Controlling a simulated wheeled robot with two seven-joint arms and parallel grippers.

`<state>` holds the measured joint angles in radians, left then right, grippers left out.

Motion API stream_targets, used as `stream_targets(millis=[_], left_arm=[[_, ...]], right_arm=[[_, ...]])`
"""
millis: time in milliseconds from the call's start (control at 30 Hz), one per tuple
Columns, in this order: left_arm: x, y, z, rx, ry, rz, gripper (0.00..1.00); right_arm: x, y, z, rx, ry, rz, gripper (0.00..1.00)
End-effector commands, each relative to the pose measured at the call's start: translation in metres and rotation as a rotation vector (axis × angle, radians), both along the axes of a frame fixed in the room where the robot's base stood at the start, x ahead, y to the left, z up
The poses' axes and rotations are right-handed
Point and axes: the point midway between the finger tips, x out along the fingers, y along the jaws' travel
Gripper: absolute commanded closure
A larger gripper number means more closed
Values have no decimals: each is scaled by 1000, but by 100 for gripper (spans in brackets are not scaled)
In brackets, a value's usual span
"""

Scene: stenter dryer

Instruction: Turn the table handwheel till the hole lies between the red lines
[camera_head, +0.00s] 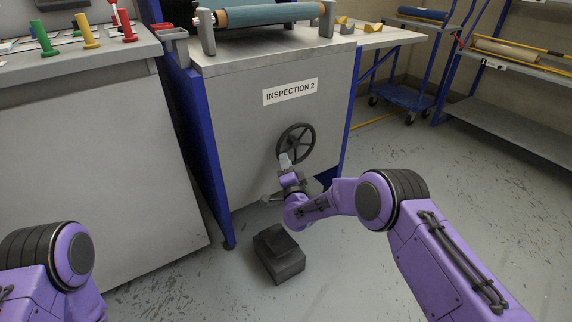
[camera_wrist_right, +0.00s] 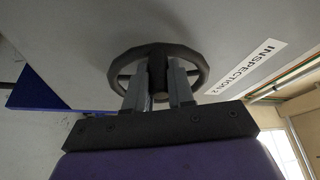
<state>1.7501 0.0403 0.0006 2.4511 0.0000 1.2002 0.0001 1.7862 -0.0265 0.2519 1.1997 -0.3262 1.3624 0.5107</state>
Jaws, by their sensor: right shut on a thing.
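The dark handwheel (camera_head: 305,129) is on the grey front panel of the inspection table (camera_head: 240,150), below the "INSPECTION 2" label. My right gripper (camera_head: 285,161) is at the lower left part of the wheel's rim. In the right wrist view its two fingers (camera_wrist_right: 158,88) are closed on a dark upright part of the handwheel (camera_wrist_right: 201,62); I cannot tell whether this is a grip knob or a spoke. I do not make out the hole or the red lines in either view. My left arm shows at the lower left, but its gripper is out of view.
A dark box-like block (camera_head: 279,254) is on the floor in front of the table. A blue-green roll (camera_head: 268,14) lies across the table top. A grey cabinet (camera_head: 80,130) stands at left, with coloured pegs on top. A blue trolley (camera_head: 405,95) and shelves (camera_head: 510,125) stand at right.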

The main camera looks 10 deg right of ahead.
Motion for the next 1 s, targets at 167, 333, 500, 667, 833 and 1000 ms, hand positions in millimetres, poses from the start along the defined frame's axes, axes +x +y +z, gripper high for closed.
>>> stream_targets(millis=[167,333,500,667,833,1000], left_arm=[[0,0,0,0,0,0,100],[0,0,0,0,0,0,100],[0,0,3,0,0,0,100],[0,0,17,1,-1,0,100],[0,0,28,1,-1,0,100],[0,0,32,1,-1,0,100]], right_arm=[[-2,2,-4,-3,9,5,52],[-1,1,-2,-2,5,3,52],[-6,2,-1,-4,5,4,52],[-37,3,-4,-5,8,6,52],[-77,3,-11,-5,8,5,52],[-101,3,-17,-4,6,4,52]])
